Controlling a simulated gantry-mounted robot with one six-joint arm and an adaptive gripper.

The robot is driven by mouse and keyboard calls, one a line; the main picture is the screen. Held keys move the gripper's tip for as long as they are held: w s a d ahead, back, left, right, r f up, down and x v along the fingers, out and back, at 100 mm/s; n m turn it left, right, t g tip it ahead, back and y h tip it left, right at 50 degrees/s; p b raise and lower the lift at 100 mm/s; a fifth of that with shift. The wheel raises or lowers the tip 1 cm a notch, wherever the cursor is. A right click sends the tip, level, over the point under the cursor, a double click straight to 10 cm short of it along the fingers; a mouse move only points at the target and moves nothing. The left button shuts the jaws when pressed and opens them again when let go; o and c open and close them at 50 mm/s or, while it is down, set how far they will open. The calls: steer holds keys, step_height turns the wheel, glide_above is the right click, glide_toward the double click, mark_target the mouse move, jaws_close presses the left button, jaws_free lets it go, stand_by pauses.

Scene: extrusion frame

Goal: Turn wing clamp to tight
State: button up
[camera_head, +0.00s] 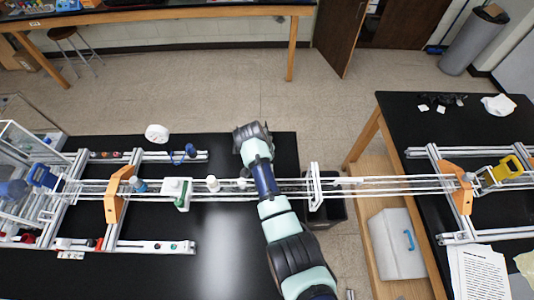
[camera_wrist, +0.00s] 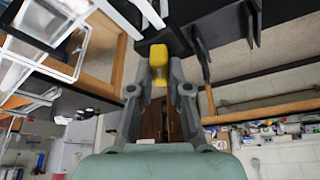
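In the head view my gripper (camera_head: 252,135) is past the long rods, over the right end of the left black table. In the wrist view its two fingers (camera_wrist: 161,68) stand apart. A yellow piece (camera_wrist: 158,56) shows between their tips; I cannot tell whether it lies between them or beyond. No wing clamp is clearly identifiable. In the head view, a yellow clamp-like part (camera_head: 506,168) is at the far right of the rods, and a blue one (camera_head: 42,175) is at the far left.
The rods (camera_head: 390,183) span the gap between the left table (camera_head: 225,260) and the right table (camera_head: 395,115). Orange brackets (camera_head: 116,194) and a white plate (camera_head: 315,187) sit on them. A dark bin (camera_head: 327,212) stands below.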

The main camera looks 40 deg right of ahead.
steer(key=o, duration=0.4)
steer(key=v, duration=1.2)
steer(key=a+r+n+t+p, duration=0.1)
steer(key=a+r+n+t, duration=0.15)
steer(key=a, duration=0.25)
steer(key=a+r+n+t+y+p, duration=0.1)
steer(key=a+r+n+t, duration=0.15)
steer(key=a, duration=0.25)
steer(key=a+r+n+t+p, duration=0.1)
steer(key=a+n, duration=0.2)
steer(key=a, duration=0.3)
steer(key=s+a+r+n+t+y+p, duration=0.1)
steer(key=s+a+r+n+t+y, duration=0.2)
steer(key=s+a+r+n+t, duration=0.2)
steer(key=s+a+r+n, duration=0.1)
steer(key=s+a+r, duration=0.2)
steer(key=a+r, duration=0.2)
steer(key=shift+s+a+r+n, duration=0.3)
steer(key=shift+s+a+r, duration=0.05)
steer(key=shift+a, duration=0.45)
